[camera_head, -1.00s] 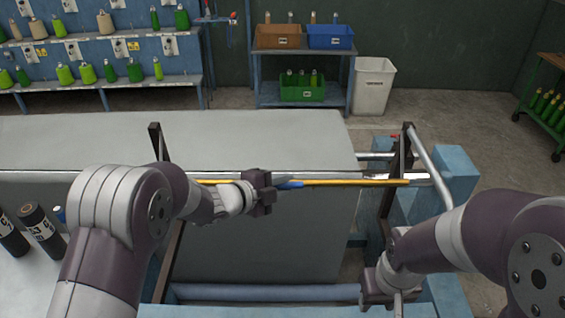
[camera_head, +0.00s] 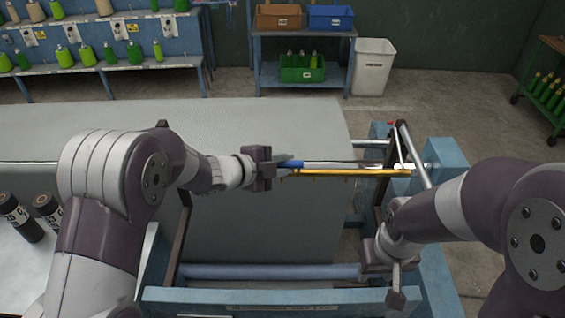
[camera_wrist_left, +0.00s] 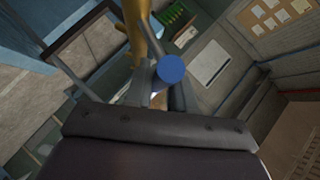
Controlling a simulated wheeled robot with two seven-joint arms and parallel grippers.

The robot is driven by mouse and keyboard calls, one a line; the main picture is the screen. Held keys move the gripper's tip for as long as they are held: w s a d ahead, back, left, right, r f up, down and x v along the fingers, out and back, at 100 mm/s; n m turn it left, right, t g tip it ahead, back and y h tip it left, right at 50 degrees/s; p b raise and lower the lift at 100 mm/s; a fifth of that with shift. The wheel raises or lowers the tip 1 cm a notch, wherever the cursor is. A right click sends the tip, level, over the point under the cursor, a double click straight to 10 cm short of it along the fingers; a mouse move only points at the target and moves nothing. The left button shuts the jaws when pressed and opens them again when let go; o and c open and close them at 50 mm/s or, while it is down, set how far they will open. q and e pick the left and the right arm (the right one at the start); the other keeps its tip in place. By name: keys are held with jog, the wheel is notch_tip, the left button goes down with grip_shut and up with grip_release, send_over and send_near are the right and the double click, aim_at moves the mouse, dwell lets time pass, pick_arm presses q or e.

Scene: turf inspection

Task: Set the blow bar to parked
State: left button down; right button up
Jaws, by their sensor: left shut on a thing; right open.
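The blow bar (camera_head: 350,173) shows as a yellow-orange bar across the frame in the head view. A blue round-ended handle (camera_head: 292,163) lies just above the bar's left end there. In the left wrist view the handle's blue end (camera_wrist_left: 171,71) is between the fingers, with a yellow part (camera_wrist_left: 138,45) beside it. My left gripper (camera_head: 272,165) is shut on the blue handle; its fingers hide part of it. My right gripper (camera_head: 384,280) is open and empty, low at the right of the frame, apart from the bar.
Dark uprights (camera_head: 388,190) and blue machine blocks (camera_head: 445,160) flank the bar on the right. A grey sheet (camera_head: 240,125) runs under and behind the bar. A blue roller (camera_head: 270,271) crosses in front. Dark canisters (camera_head: 20,215) stand at the left.

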pick_arm(q)
jog(key=shift+w+r, duration=0.2)
jog(key=shift+r, duration=0.15)
jog(key=c, duration=1.1)
grip_release()
jog(key=shift+o, duration=0.2)
jog(key=shift+f, duration=0.2)
jog(key=shift+s+a+r, duration=0.1)
jog(key=shift+s+a, duration=0.05)
jog(key=shift+a, duration=0.15)
jog(key=b+v, duration=0.3)
jog(key=v, duration=0.9)
jog(key=shift+r, duration=0.1)
